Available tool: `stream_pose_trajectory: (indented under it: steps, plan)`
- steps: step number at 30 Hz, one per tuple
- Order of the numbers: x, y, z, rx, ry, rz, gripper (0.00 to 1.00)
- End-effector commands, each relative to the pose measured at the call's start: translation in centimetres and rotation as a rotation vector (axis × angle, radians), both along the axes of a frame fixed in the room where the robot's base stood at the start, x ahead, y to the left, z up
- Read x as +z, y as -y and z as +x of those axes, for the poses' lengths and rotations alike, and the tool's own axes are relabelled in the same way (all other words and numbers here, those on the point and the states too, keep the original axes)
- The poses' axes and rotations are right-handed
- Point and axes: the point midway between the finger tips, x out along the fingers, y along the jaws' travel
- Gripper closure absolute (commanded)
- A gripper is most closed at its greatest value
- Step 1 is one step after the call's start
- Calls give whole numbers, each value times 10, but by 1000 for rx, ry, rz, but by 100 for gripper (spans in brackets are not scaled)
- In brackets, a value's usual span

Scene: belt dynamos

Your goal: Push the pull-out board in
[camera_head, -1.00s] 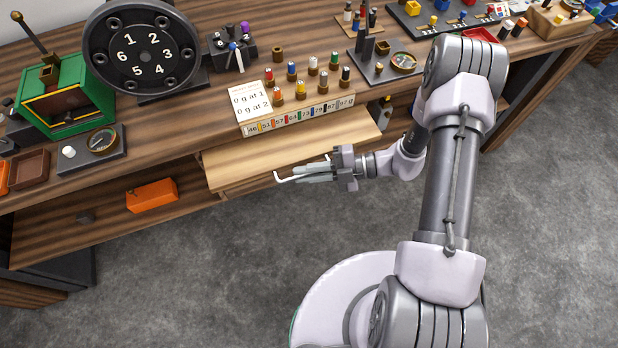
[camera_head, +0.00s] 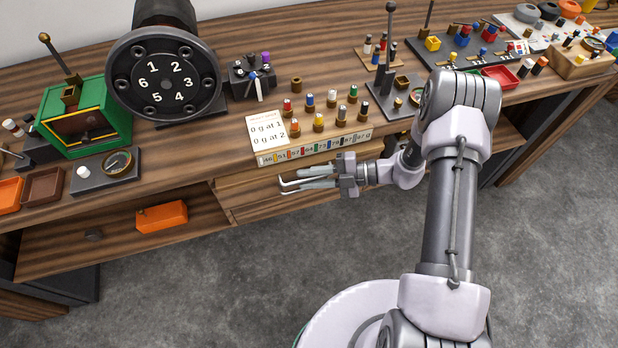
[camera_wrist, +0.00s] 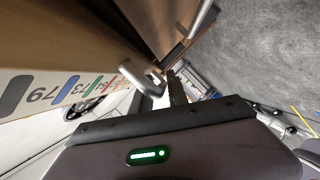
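The wooden pull-out board (camera_head: 232,184) is under the tabletop's front edge, below the strip of coloured numbers. I cannot tell whether the fingers touch the board's edge.
An orange box (camera_head: 162,216) stands on the lower shelf to the left. The card with the number strip (camera_head: 310,148) and several small capped pieces stand on the tabletop above. Grey floor in front is clear.

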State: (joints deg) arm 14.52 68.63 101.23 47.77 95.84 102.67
Motion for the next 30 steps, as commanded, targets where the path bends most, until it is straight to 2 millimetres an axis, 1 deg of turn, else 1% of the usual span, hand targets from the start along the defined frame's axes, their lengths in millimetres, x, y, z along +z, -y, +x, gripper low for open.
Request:
stream_pose_trajectory:
  steps: [11, 14, 17, 20, 26, 30]
  plan:
    - [-1, 0, -2, 3, -2, -1, 80]
    - [0, 4, -2, 3, -2, -1, 80]
    - [5, 18, -2, 1, -1, -2, 80]
    - [10, 39, -3, -1, 0, -2, 80]
    - [20, 87, -5, -1, 0, -2, 80]
    - [28, 123, -7, -2, 0, -2, 80]
